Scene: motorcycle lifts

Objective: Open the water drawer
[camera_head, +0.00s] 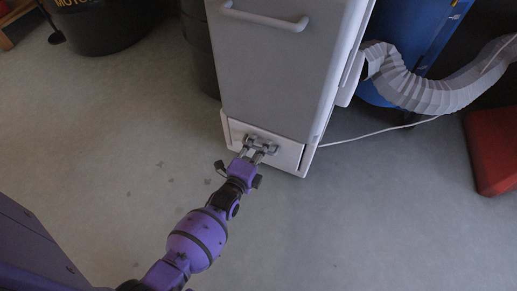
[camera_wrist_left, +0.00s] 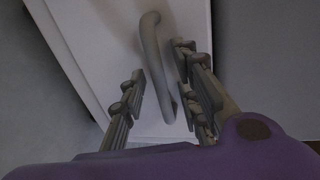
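The water drawer (camera_head: 288,154) is the low white panel at the bottom of a tall grey-white appliance (camera_head: 275,75). It looks closed, about flush with the body. My left gripper (camera_head: 262,145) is at the middle of the drawer front, over its handle. In the left wrist view, the curved grey drawer handle (camera_wrist_left: 151,60) runs between the two fingers of my left gripper (camera_wrist_left: 163,80). The fingers are apart, one on each side of the handle, with gaps visible. The drawer front (camera_wrist_left: 95,30) shows behind it. My right gripper is not in view.
A bar handle (camera_head: 265,18) is higher on the appliance. A ribbed hose (camera_head: 425,90) and a white cable (camera_head: 380,131) are on its right, near a blue barrel (camera_head: 415,35). A red object (camera_head: 494,150) stands far right. The floor before the drawer is clear.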

